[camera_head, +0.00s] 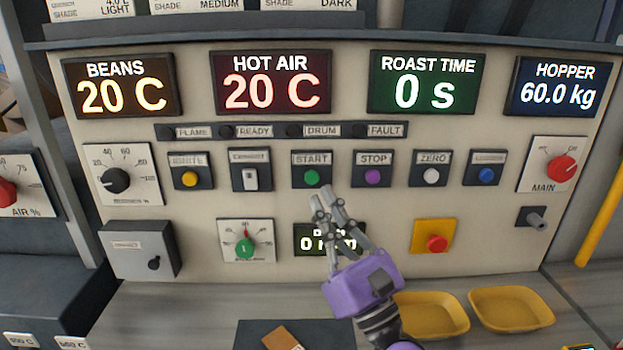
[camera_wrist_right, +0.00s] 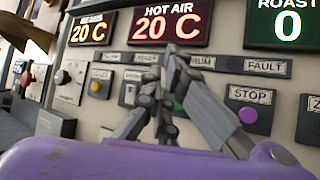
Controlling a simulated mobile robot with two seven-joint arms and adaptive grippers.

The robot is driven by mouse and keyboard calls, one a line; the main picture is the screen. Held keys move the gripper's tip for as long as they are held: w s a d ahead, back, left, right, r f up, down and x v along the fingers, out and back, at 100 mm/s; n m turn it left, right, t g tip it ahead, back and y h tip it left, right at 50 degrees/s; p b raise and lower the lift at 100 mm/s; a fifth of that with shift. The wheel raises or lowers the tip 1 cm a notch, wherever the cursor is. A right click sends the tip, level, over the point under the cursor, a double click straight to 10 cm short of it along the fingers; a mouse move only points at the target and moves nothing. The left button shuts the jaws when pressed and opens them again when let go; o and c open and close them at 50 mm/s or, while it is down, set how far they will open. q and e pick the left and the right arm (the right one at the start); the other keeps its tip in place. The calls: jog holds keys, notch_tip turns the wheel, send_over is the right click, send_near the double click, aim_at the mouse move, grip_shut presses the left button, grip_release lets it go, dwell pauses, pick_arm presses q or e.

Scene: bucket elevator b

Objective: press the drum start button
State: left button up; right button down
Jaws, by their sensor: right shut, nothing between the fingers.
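The green START button (camera_head: 312,178) sits on a dark plate in the middle row of the panel, below the lamp strip with the DRUM label (camera_head: 321,131). My right gripper (camera_head: 327,196), with a purple body, is shut and empty. Its fingertips are just below and slightly right of the START button in the head view; I cannot tell whether they touch the panel. My left gripper is not in view.
The purple STOP button (camera_head: 373,177) is right of START; it also shows in the right wrist view (camera_wrist_right: 247,114). A drum display (camera_head: 308,243) is partly hidden by my right gripper. A red button on a yellow plate (camera_head: 436,243) and yellow trays (camera_head: 511,309) are at lower right.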

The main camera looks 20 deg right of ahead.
aim_at(312, 178)
jog(key=w+d+b, duration=0.1)
jog(key=w+d, duration=0.1)
jog(key=w, duration=0.6)
jog(key=shift+w+d, duration=0.2)
dwell(0.9)
dwell(0.4)
jog(key=shift+w+b, duration=0.15)
jog(key=shift+b, duration=0.15)
jog(key=shift+w+d, duration=0.1)
jog(key=shift+w, duration=0.2)
